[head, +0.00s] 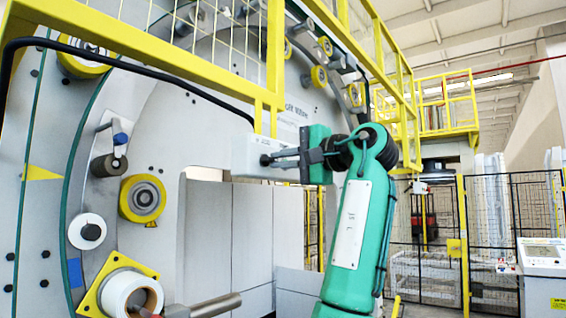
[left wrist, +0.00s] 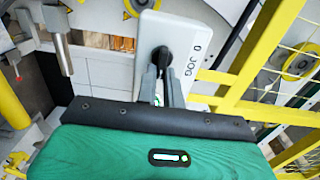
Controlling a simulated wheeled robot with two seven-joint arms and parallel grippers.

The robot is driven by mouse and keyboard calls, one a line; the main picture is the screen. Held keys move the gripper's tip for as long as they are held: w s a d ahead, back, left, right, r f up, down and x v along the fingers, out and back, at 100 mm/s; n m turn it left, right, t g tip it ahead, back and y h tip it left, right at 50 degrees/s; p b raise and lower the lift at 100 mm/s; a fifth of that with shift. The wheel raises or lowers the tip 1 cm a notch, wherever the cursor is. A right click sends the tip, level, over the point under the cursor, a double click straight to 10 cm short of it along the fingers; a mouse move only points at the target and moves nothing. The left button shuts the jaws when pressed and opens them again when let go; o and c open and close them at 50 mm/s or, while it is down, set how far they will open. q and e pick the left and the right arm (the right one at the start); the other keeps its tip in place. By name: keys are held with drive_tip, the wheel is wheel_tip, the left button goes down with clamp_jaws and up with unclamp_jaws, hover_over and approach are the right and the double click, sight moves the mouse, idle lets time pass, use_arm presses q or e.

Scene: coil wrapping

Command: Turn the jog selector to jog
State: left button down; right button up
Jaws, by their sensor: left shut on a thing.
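The jog selector is a black knob (left wrist: 160,58) on a pale grey box (left wrist: 187,42) marked "0" and "JOG" in the left wrist view. In the left wrist view the fingers (left wrist: 161,76) are shut on the knob, one on each side. They hide part of the knob, so its exact setting is hard to tell. My right gripper is not in view.
Yellow railing (head: 272,70) with wire mesh stands close above and behind the box. The big grey ring machine with yellow rollers (head: 142,198) fills the left. A black mesh fence (head: 425,250) and a control console (head: 543,270) stand farther right.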

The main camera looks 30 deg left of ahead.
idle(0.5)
use_arm(q)
drive_tip(key=c, duration=1.5)
unclamp_jaws()
drive_tip(key=shift+s+d+b, duration=0.15)
drive_tip(key=shift+d+b, duration=0.6)
drive_tip(key=shift+d, duration=1.55)
drive_tip(key=shift+s+d+b, duration=0.2)
drive_tip(key=shift+d+b, duration=0.5)
drive_tip(key=shift+d, duration=1.6)
drive_tip(key=shift+s+d+b, duration=0.15)
drive_tip(key=shift+d+b, duration=0.6)
drive_tip(key=shift+d, duration=1.55)
